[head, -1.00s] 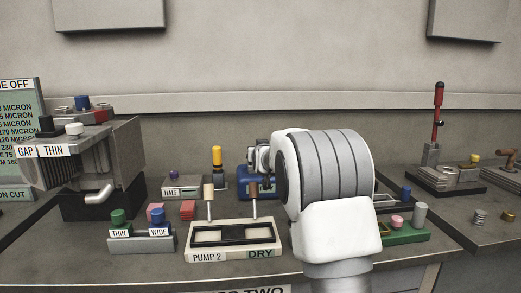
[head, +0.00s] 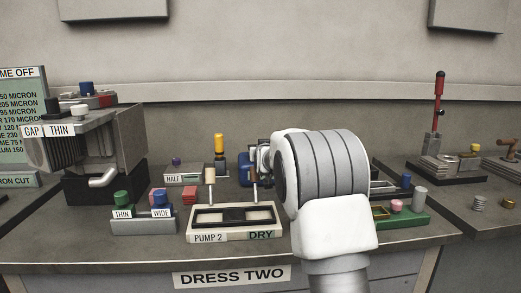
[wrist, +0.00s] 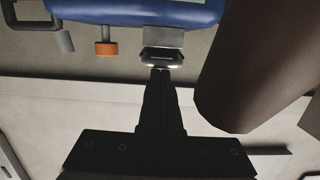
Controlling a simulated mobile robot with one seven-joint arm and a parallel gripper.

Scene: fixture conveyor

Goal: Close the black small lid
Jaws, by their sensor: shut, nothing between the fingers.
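I cannot pick out a black small lid for certain in either view. My gripper (wrist: 160,72) is shut and empty in the wrist view, its fingertips just below the underside of a blue device (wrist: 135,12). A grey block and a light-edged dark piece sit by the fingertips; whether they touch is unclear. In the head view the blue device (head: 246,168) is partly hidden behind my arm, and the fingertips cannot be made out.
A large brown cylinder (wrist: 240,75) is close on the right of the wrist view. An orange knob (wrist: 105,49) hangs left of the fingertips. A green tray (head: 410,218) lies right of my arm. The gap-thin machine (head: 85,140) stands left.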

